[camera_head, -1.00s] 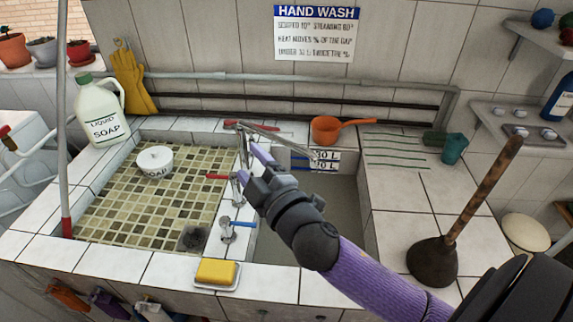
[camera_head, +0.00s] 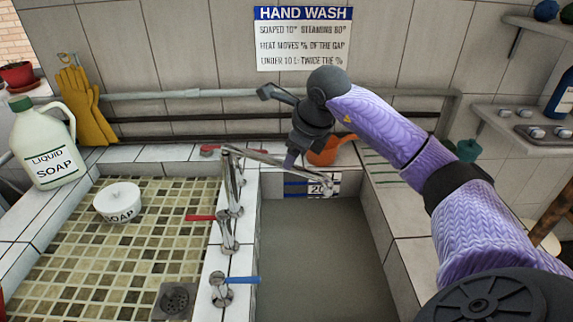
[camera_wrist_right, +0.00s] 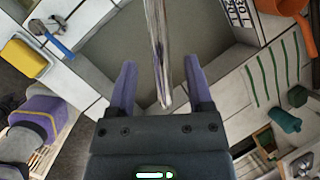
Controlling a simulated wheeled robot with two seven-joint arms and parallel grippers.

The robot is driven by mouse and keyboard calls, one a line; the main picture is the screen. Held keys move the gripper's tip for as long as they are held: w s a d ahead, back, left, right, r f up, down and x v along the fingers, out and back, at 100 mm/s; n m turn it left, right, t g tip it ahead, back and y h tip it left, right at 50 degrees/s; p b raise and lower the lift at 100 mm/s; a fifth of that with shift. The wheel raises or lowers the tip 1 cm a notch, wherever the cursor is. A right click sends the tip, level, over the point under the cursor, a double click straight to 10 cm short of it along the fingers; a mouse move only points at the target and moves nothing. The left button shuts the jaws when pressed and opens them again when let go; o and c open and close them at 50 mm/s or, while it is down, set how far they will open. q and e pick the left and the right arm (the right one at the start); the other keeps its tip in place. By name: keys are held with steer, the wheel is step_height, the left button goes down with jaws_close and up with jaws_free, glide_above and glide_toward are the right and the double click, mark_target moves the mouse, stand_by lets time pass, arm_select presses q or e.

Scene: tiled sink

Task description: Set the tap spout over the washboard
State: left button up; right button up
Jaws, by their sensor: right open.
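The tap spout (camera_head: 270,160) is a long thin metal tube. It swings out from the tap on the divider and ends over the deep grey basin (camera_head: 315,250). My right gripper (camera_head: 291,160) points down at the spout from above, beyond the basin's middle. In the right wrist view the spout (camera_wrist_right: 158,45) lies between the two open purple fingers, with a gap on each side. A green-lined tiled slab, which looks like the washboard, is right of the basin, partly hidden by my right arm; its lines show in the right wrist view (camera_wrist_right: 268,75). My left gripper is out of view.
Red-handled taps (camera_head: 228,232) and a blue-handled tap (camera_head: 222,290) stand along the divider. An orange pan (camera_head: 325,153) sits behind the basin, close to my gripper. The mosaic basin (camera_head: 110,240) at left holds a soap pot (camera_head: 118,202).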

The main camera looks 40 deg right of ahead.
steer(key=shift+x, duration=1.95)
steer(key=shift+a, duration=0.1)
steer(key=shift+c, duration=0.2)
steer(key=shift+w, duration=0.1)
jaws_close()
